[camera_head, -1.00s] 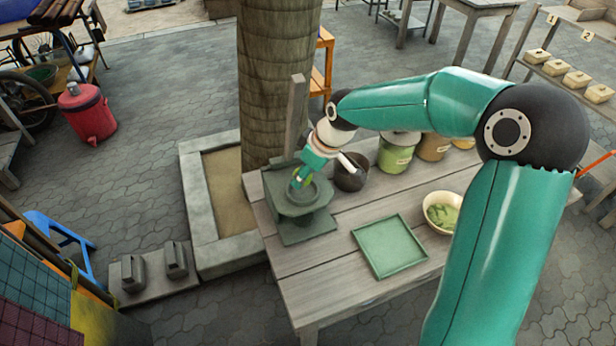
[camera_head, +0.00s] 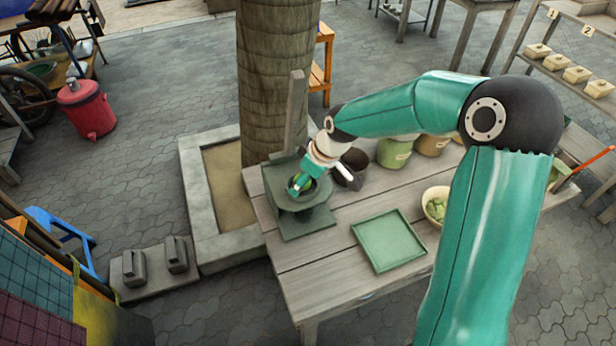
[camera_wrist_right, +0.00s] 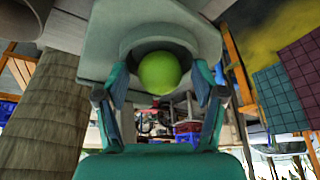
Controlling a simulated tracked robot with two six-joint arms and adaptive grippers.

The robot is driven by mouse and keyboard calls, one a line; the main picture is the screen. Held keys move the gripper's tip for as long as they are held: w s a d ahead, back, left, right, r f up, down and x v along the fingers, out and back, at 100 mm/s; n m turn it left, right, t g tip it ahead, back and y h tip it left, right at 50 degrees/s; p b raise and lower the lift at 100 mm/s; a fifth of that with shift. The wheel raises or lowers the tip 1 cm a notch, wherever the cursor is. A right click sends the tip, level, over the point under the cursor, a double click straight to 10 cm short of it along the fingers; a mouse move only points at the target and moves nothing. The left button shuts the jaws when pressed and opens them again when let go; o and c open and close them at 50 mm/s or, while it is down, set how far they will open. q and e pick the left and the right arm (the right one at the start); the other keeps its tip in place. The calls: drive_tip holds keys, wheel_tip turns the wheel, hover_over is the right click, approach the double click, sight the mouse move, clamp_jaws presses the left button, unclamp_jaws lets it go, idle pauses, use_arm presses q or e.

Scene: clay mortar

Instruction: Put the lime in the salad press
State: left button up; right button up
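The salad press (camera_head: 306,222) is a grey-green stand with a round cup and an upright lever, at the table's left end beside the tree trunk. The lime (camera_wrist_right: 160,73) is bright green and sits in the mouth of the press's round cup (camera_wrist_right: 205,42) in the right wrist view. My right gripper (camera_wrist_right: 160,90) has its fingers spread on either side of the lime, with a gap showing on both sides. In the head view the right gripper (camera_head: 298,186) is at the cup, and its fingers mostly hide the lime. My left gripper is not in view.
A flat green tray (camera_head: 360,228) lies on the wooden table (camera_head: 325,285), right of the press. A cream bowl (camera_head: 429,212) with green pieces stands further right. A dark pot (camera_head: 345,177) and lidded green jar (camera_head: 393,153) stand behind. The table's front is clear.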

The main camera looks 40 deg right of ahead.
drive_tip(key=shift+r, duration=0.15)
drive_tip(key=v, duration=1.2)
drive_tip(key=shift+b, duration=0.35)
